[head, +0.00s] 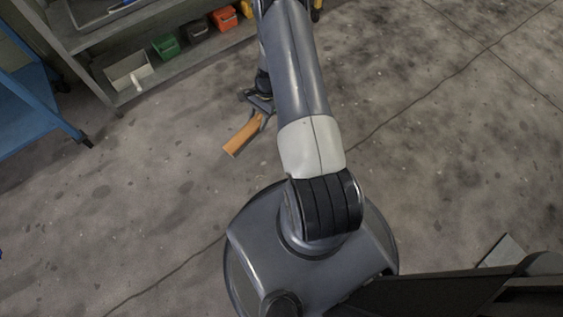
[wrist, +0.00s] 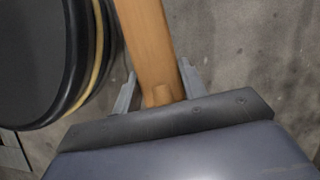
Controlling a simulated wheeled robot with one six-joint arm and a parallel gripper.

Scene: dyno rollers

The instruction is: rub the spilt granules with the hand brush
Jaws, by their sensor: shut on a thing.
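My gripper (head: 264,102) is low over the floor, left of my arm in the head view. It is shut on the hand brush (head: 243,135), an orange-brown wooden piece that slants down and left from the fingers. In the wrist view the brush's wooden handle (wrist: 147,40) runs up between the two grey fingers of my gripper (wrist: 157,84). The bristles are not visible, and I cannot tell whether the brush touches the floor. I cannot make out the spilt granules for certain on the speckled floor.
A blue frame (head: 38,110) stands at far left. Stained concrete floor (head: 460,140) is clear at right.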

